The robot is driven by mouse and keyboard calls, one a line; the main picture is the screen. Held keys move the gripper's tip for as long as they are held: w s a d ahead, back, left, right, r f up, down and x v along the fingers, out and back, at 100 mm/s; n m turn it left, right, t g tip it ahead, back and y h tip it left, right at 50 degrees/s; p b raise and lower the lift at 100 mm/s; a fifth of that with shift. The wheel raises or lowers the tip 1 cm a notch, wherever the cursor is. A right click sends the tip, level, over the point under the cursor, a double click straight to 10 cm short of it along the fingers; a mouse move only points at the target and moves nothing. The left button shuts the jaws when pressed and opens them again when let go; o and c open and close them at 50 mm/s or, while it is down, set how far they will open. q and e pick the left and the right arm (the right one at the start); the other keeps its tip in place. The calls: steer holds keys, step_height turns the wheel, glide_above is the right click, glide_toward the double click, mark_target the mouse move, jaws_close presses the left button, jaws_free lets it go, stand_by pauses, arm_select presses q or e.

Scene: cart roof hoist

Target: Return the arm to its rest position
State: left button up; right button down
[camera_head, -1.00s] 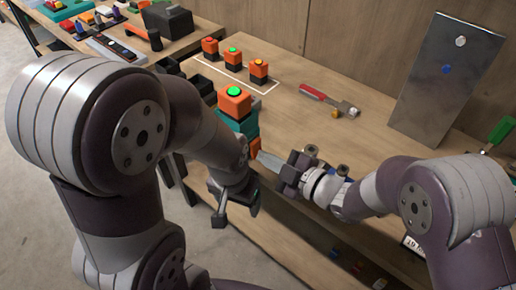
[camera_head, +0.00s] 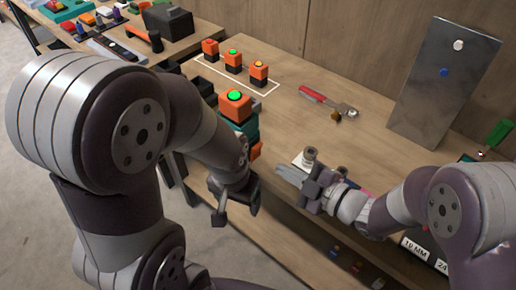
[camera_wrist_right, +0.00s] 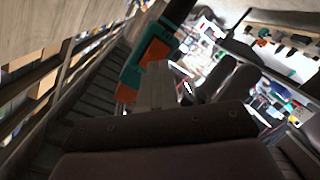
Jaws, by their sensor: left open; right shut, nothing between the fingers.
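My right gripper (camera_head: 284,172) is shut and empty at the front edge of the workbench, its pale fingers pointing left. Its forearm comes in from the lower right. In the right wrist view the shut fingers (camera_wrist_right: 158,85) point up the picture, with an orange and teal object (camera_wrist_right: 150,58) beyond them. My left gripper (camera_head: 236,203) hangs open and empty in front of the bench, its jaws pointing down. The left arm's large links cover much of the left side of the head view.
A block with a green button (camera_head: 236,106) stands left of my right gripper. Small button boxes (camera_head: 233,61), a red-handled wrench (camera_head: 327,101) and a leaning metal panel (camera_head: 444,82) are further back. The bench middle is clear.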

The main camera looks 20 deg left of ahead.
steer(key=shift+s+d+r, duration=0.1)
steer(key=shift+s+d, duration=0.1)
steer(key=shift+d, duration=0.3)
